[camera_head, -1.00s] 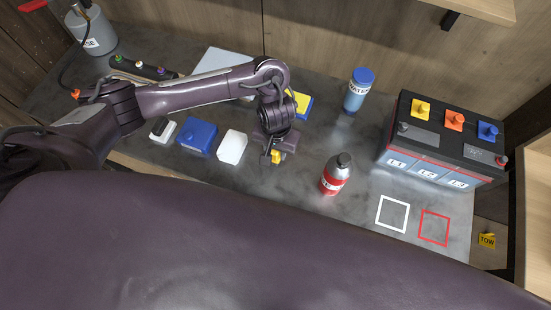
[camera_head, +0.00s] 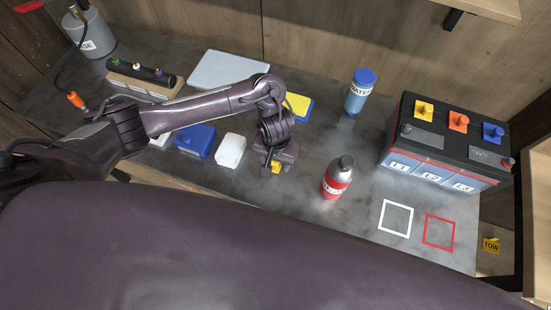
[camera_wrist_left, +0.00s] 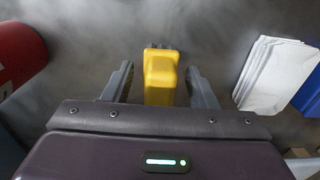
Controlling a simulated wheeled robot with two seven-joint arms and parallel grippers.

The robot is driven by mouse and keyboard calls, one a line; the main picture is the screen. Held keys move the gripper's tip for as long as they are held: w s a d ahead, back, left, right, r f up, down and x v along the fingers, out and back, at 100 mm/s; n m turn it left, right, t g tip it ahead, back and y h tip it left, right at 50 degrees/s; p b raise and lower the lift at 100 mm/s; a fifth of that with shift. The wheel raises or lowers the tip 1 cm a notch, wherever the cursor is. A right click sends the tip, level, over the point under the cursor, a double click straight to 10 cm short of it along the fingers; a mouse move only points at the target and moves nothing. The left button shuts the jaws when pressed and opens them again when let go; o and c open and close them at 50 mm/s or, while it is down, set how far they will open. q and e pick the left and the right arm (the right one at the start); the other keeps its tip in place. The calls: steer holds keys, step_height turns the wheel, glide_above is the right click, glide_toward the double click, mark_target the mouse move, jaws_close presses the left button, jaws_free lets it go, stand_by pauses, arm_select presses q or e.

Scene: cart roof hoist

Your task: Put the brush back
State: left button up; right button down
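The brush seems to be the small yellow piece (camera_wrist_left: 160,76) with a dark grey end. It stands out in the left wrist view, between the two fingers of my left gripper (camera_wrist_left: 161,86). Bare gaps show on both sides of it, so the fingers are open around it and apart from it. In the head view my left gripper (camera_head: 273,162) points down over the grey bench, and only a bit of the yellow piece (camera_head: 276,169) shows beneath it. Its lower side is hidden. My right gripper is not in view.
A white block (camera_head: 230,150) and a blue box (camera_head: 195,141) stand left of the gripper, a red-banded bottle (camera_head: 337,178) to its right. A yellow-and-blue pad (camera_head: 297,106) lies behind. A battery (camera_head: 445,142) and white (camera_head: 396,203) and red (camera_head: 439,216) outlines are farther right.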

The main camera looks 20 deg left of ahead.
arm_select(q)
steer(key=shift+r, duration=0.1)
step_height(320, 180, up, 11)
steer(key=p, duration=0.5)
steer(key=shift+w+p, duration=0.1)
steer(key=shift+p, duration=0.3)
steer(key=shift+r, duration=0.55)
